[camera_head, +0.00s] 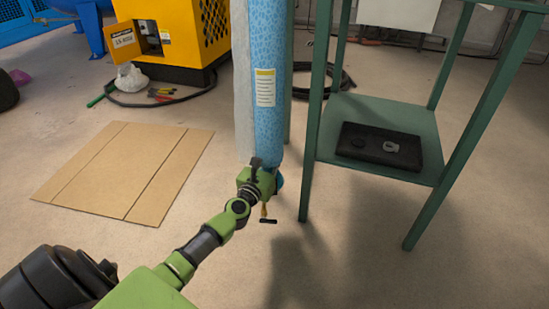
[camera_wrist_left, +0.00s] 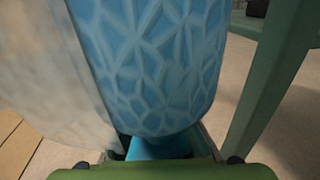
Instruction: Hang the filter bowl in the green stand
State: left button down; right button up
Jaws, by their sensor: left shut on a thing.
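My left gripper (camera_head: 262,178) is at the lower end of a tall blue textured cylinder (camera_head: 268,60) with a yellow-and-white label. In the left wrist view the cylinder (camera_wrist_left: 150,60) fills the middle, and a smooth teal piece (camera_wrist_left: 160,147) shows just below it between the fingers. The gripper is shut on this piece, mostly hidden; I cannot tell for sure whether it is the filter bowl. A brass part with a black cross handle (camera_head: 267,220) shows below the gripper. The green stand (camera_head: 315,130) is close on the right. My right gripper is not in view.
A black tray (camera_head: 360,160) with small parts lies on the stand's lower shelf (camera_head: 425,125). A pale grey strip (camera_head: 241,90) runs along the cylinder's left side. Cardboard (camera_head: 120,170) lies on the floor at left. A yellow machine (camera_head: 180,30) stands behind.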

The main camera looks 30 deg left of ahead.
pick_arm(q)
jog(key=shift+w+a+r, duration=0.15)
jog(key=shift+w+r, duration=0.1)
jog(key=shift+w, duration=0.3)
jog(key=shift+w+a+r, duration=0.15)
jog(key=shift+w+r, duration=0.05)
jog(key=shift+w, duration=0.35)
jog(key=shift+w+a+b, duration=0.1)
jog(key=shift+w+b, duration=0.3)
jog(key=shift+w+a+b, duration=0.2)
jog(key=shift+w+b, duration=0.05)
jog(key=shift+w, duration=0.5)
jog(key=shift+w+a+b, duration=0.15)
jog(key=shift+w+b, duration=0.1)
jog(key=shift+w, duration=0.7)
jog(key=shift+f+b, duration=0.4)
jog(key=shift+b, duration=0.05)
dwell(0.6)
jog(key=c, duration=1.9)
grip_release()
